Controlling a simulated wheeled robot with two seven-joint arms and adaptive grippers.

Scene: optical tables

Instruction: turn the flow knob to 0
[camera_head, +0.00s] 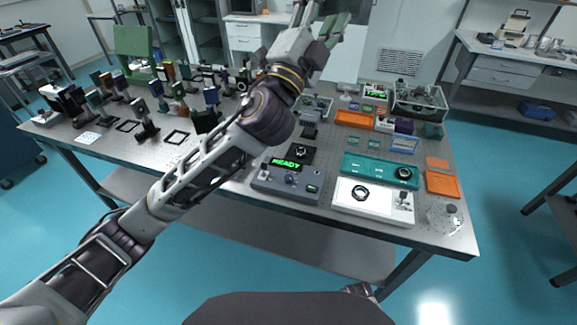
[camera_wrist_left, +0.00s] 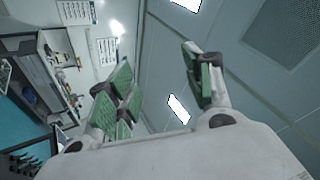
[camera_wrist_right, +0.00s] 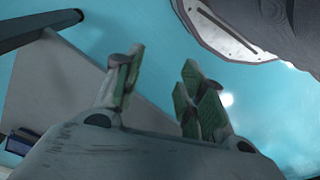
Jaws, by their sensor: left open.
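Several dials sit at the front right of the optical table; I cannot read which is the flow knob. A grey control box (camera_head: 270,181) has a green READY display (camera_head: 286,162) and a small knob (camera_head: 291,179). A white unit (camera_head: 345,204) carries a black ring-shaped knob (camera_head: 360,193). A teal unit (camera_head: 375,171) has a black round knob (camera_head: 404,173). A black plate behind the control box holds another knob (camera_head: 301,152). My left gripper (camera_head: 330,27) is raised high above the table, open and empty. My right gripper (camera_wrist_right: 160,85) is open and empty, away from the table.
My left arm crosses the table's view and hides part of its middle. Optical mounts (camera_head: 145,119) crowd the left side. Orange trays (camera_head: 354,119) and a clear bin (camera_head: 420,100) stand behind the units. A glass dish (camera_head: 443,216) sits near the right front corner.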

